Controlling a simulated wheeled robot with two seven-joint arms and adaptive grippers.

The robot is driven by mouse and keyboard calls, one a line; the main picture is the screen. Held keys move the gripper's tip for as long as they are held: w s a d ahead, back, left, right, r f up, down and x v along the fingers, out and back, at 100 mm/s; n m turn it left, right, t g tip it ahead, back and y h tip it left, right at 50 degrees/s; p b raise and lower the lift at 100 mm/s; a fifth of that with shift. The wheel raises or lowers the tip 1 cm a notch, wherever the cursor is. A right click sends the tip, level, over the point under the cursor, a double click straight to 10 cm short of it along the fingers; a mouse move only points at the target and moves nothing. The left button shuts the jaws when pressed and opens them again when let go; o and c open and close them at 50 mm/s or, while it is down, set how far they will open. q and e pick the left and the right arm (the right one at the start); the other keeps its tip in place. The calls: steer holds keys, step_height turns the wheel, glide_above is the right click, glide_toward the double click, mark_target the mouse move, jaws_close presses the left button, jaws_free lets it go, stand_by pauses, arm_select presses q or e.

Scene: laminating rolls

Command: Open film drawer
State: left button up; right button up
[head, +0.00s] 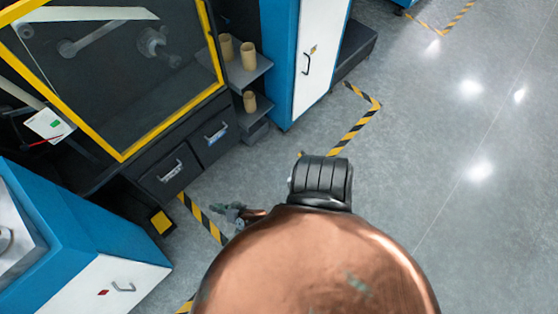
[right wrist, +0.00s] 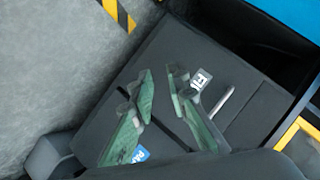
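Two dark drawers sit side by side under the yellow-framed window, the near one (head: 165,182) and the far one (head: 214,140), each with a pale bar handle. Both look closed; I cannot tell which is the film drawer. My right gripper (head: 226,210) is in front of the near drawer, apart from it. In the right wrist view, its green-padded fingers (right wrist: 161,88) are spread with nothing between them. Behind them are dark drawer fronts with a bar handle (right wrist: 222,103), a white label (right wrist: 200,80) and a partly hidden blue label (right wrist: 139,154). My left gripper is not in view.
A blue and white cabinet (head: 90,265) stands at the lower left. Another blue and white cabinet (head: 305,60) stands beyond shelves holding cardboard cores (head: 248,56). Yellow-black floor tape (head: 355,130) runs along the machine. The grey floor at right is clear.

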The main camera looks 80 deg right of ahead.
arm_select(q)
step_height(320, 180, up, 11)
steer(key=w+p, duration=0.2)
steer(key=p, duration=0.7)
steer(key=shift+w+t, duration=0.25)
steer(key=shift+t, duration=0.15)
arm_select(e)
steer(key=s+f+n+g, duration=0.2)
steer(key=s+n, duration=0.1)
steer(key=s, duration=0.7)
steer(key=s+a+f+n+g+y, duration=0.1)
steer(key=s+f+n+g, duration=0.1)
steer(key=s, duration=0.8)
steer(key=s+a+f+n+g+y, duration=0.1)
steer(key=s+f+n+g, duration=0.2)
steer(key=s, duration=0.7)
steer(key=shift+s+a+n, duration=0.2)
steer(key=shift+s+n, duration=0.05)
steer(key=shift+n, duration=0.25)
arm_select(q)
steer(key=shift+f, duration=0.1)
